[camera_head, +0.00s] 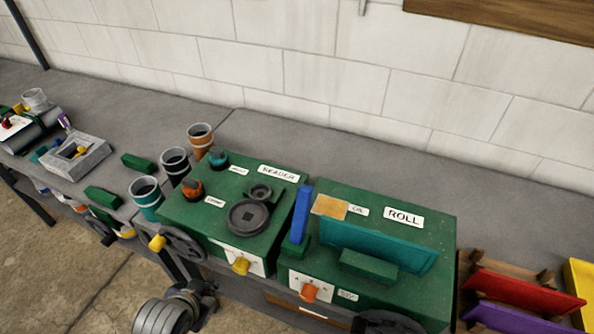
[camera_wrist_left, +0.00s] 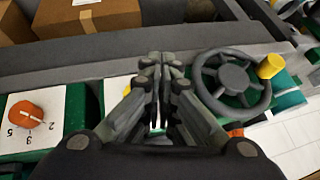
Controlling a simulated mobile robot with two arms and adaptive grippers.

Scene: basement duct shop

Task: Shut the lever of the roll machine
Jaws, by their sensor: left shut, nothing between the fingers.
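The roll machine (camera_head: 437,262) is a green box labelled ROLL at the right of the head view. A blue bar (camera_head: 301,215), which looks like its lever, stands up at the machine's left edge. A teal plate (camera_head: 375,247) stands on its top, and an orange dial (camera_head: 310,292) is on its front. My left gripper (camera_head: 203,289) is low in front of the bench, left of and apart from the blue bar. In the left wrist view it (camera_wrist_left: 160,75) is shut and empty, between an orange dial and a handwheel. My right gripper is not in view.
A second green machine (camera_head: 222,213) stands left of the roll machine, with a handwheel (camera_head: 182,245) projecting near my left gripper. Several cups, including an orange one (camera_head: 200,139), stand beside it. Red (camera_head: 520,292) and purple (camera_head: 510,318) pieces lie at right. The bench behind is clear.

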